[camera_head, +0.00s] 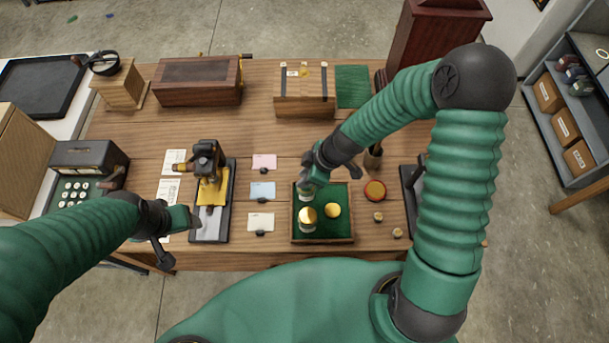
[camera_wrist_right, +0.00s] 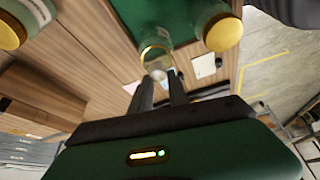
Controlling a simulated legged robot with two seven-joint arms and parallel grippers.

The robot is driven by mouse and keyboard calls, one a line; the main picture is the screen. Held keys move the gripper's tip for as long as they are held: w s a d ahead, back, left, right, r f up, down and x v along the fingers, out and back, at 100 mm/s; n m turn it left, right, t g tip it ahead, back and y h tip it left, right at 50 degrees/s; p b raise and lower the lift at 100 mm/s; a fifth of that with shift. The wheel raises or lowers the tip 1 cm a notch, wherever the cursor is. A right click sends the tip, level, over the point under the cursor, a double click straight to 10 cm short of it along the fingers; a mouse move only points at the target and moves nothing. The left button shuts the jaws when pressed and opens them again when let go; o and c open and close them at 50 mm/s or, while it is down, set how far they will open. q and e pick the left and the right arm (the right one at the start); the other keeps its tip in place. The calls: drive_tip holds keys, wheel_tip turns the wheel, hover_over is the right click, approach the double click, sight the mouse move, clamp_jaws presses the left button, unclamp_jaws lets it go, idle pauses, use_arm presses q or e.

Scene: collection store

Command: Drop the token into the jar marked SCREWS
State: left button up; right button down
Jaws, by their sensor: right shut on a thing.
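Jars stand in the green-lined tray (camera_head: 322,239). Two have gold lids, a nearer jar (camera_head: 308,215) and one to its right (camera_head: 333,210). Their labels cannot be read. My right gripper (camera_head: 308,181) is over the tray's back left corner, at a third jar (camera_head: 305,196) that it partly covers. In the right wrist view this glass jar (camera_wrist_right: 153,34) has a gold rim just beyond my fingertips (camera_wrist_right: 160,78). They are shut on a small pale thing, seemingly the token (camera_wrist_right: 157,74), mostly hidden. My left gripper (camera_head: 180,237) is open and empty at the table's front left.
A red and gold round dish (camera_head: 375,191) and small round pieces (camera_head: 378,217) lie right of the tray. Coloured cards (camera_head: 262,191) lie to its left. A stand with a brass device (camera_head: 208,165) is farther left. Wooden boxes (camera_head: 198,81) line the back.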

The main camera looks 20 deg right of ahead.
drive_tip(key=shift+f, duration=0.1)
idle(0.4)
idle(0.3)
drive_tip(key=c, duration=1.2)
unclamp_jaws()
wheel_tip(320, 180, up, 7)
drive_tip(key=p, duration=0.4)
drive_tip(key=shift+p, duration=0.4)
